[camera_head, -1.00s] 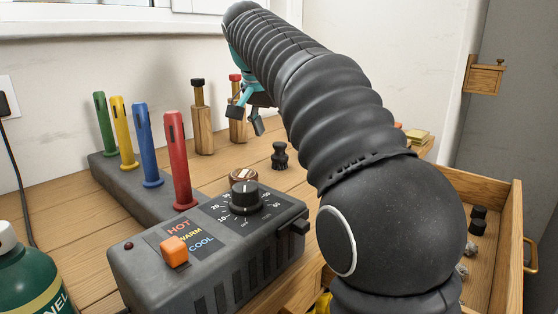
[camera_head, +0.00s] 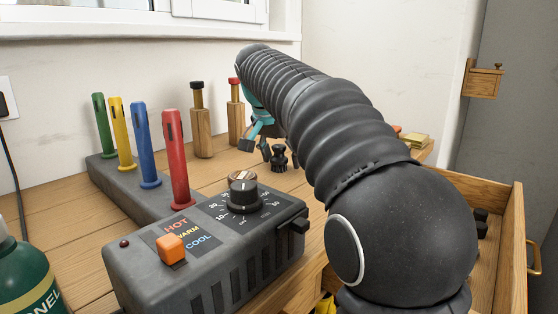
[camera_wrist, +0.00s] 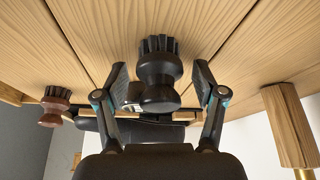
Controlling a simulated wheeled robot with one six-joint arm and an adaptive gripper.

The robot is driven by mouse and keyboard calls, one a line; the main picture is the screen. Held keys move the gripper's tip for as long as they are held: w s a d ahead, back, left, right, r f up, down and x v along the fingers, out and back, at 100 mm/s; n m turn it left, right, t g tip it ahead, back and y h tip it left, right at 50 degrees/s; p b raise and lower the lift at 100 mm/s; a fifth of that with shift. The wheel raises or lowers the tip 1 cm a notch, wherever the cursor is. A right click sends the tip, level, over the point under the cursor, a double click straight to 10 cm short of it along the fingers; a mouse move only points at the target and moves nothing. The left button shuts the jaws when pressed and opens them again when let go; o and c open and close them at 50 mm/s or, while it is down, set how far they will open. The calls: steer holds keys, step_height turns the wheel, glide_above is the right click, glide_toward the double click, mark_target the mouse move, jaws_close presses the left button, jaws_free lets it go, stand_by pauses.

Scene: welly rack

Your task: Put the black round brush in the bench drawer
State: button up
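The black round brush (camera_head: 278,157) stands on the bench top, to the right of the wooden posts in the head view. In the wrist view the brush (camera_wrist: 158,75) is between the two fingers of my gripper (camera_wrist: 159,83), with gaps visible on both sides. My gripper (camera_head: 262,144) is open and low over the bench; my arm hides part of it in the head view. The bench drawer (camera_head: 512,235) is pulled open at the right, with dark blocks inside. My arm hides much of its interior.
A grey dryer box (camera_head: 210,255) with a dial and colored pegs fills the front left. A reddish-brown brush (camera_wrist: 54,106) shows in the wrist view. Yellow pads (camera_head: 416,141) lie at the bench's right end.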

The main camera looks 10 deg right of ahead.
steer(key=c, duration=1.1)
steer(key=shift+r, duration=0.15)
